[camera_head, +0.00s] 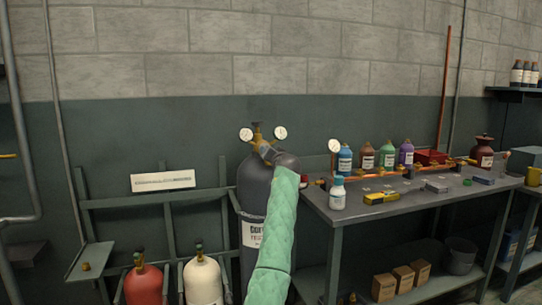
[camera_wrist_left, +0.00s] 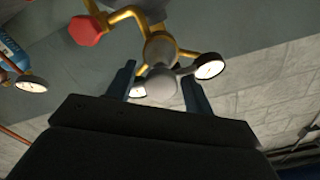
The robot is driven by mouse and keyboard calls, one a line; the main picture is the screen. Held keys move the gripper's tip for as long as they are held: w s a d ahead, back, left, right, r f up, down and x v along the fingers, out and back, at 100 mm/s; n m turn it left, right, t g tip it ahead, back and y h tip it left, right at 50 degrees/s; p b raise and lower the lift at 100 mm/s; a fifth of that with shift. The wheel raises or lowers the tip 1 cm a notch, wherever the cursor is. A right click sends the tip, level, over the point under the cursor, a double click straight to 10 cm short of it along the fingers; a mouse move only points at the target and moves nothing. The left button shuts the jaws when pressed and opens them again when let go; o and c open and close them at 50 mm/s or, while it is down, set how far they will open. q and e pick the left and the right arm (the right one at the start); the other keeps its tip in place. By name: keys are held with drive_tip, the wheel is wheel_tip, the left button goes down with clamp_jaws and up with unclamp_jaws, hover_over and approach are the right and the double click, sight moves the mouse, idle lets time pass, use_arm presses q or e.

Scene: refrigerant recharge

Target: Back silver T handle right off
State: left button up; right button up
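The silver handle (camera_wrist_left: 161,83) shows end-on as a rounded grey knob in the left wrist view, on the brass valve fitting (camera_wrist_left: 160,47). My left gripper (camera_wrist_left: 158,82) is open, with one finger on each side of the handle and visible gaps between. I cannot tell how deep the handle sits between the fingers. In the head view, my left gripper (camera_head: 262,147) is at the top of the dark grey cylinder (camera_head: 250,190), just below the brass valve (camera_head: 257,129), and hides the handle. My right gripper is not in view.
Two white gauges (camera_head: 246,134) (camera_head: 280,132) flank the valve. A red hexagonal knob (camera_wrist_left: 86,30) is on a brass branch. A workbench (camera_head: 400,203) with bottles stands right. Red (camera_head: 143,286) and white (camera_head: 203,283) cylinders stand lower left.

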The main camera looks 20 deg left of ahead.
use_arm(q)
drive_tip(key=v, duration=0.7)
drive_tip(key=shift+s+d, duration=0.25)
drive_tip(key=shift+s, duration=0.1)
